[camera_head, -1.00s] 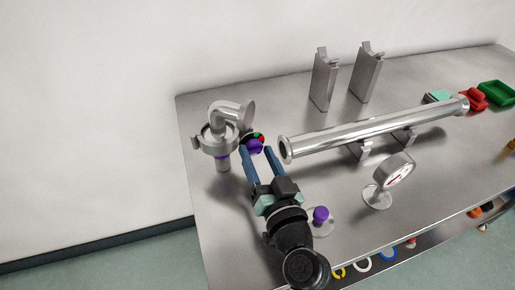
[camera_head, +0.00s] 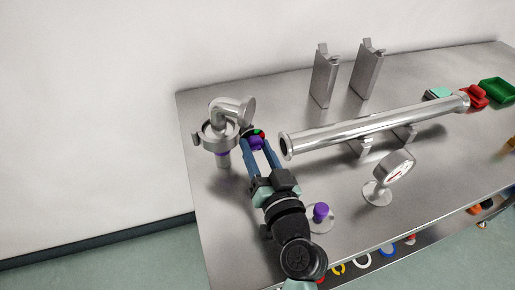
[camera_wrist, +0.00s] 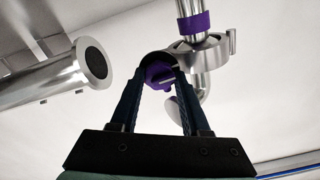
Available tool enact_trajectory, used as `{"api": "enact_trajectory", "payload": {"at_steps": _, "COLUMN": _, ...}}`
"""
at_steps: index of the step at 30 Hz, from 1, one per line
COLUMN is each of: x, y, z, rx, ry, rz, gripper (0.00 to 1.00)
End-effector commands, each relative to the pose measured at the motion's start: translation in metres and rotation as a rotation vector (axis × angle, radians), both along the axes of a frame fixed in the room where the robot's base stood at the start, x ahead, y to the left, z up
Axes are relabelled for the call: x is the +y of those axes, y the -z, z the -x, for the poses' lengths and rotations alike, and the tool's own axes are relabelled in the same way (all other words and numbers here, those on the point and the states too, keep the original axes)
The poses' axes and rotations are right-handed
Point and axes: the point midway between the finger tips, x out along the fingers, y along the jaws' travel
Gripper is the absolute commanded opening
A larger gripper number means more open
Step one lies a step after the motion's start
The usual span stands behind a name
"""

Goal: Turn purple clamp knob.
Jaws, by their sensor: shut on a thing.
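The purple clamp knob (camera_head: 256,142) sits between the pipe elbow (camera_head: 231,110) and the open end of the long steel pipe (camera_head: 360,125). My gripper (camera_head: 261,146) is shut on the purple knob, with one blue finger on each side of it. In the wrist view the purple knob (camera_wrist: 159,75) lies between the tips of the two fingers, and a dark round part shows behind it. A red and a green spot show just above the knob in the head view. The fingers hide part of the knob.
A clamp ring with a purple band (camera_head: 222,153) stands left of my gripper. A second purple knob (camera_head: 320,210) on a round plate is close to the right of my arm. A gauge (camera_head: 395,170) and two upright steel blocks (camera_head: 325,75) stand farther right.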

Motion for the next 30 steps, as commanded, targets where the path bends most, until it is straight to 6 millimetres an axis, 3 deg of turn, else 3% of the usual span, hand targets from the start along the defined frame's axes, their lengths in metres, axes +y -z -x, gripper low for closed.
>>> {"api": "enact_trajectory", "payload": {"at_steps": 11, "x": -0.0022, "y": 0.001, "z": 0.0001, "rx": 0.065, "ry": 0.005, "rz": -0.193, "gripper": 0.0}}
{"api": "enact_trajectory", "payload": {"at_steps": 30, "x": -0.003, "y": 0.0016, "z": 0.0003, "rx": 0.253, "ry": 0.008, "rz": -0.768, "gripper": 0.0}}
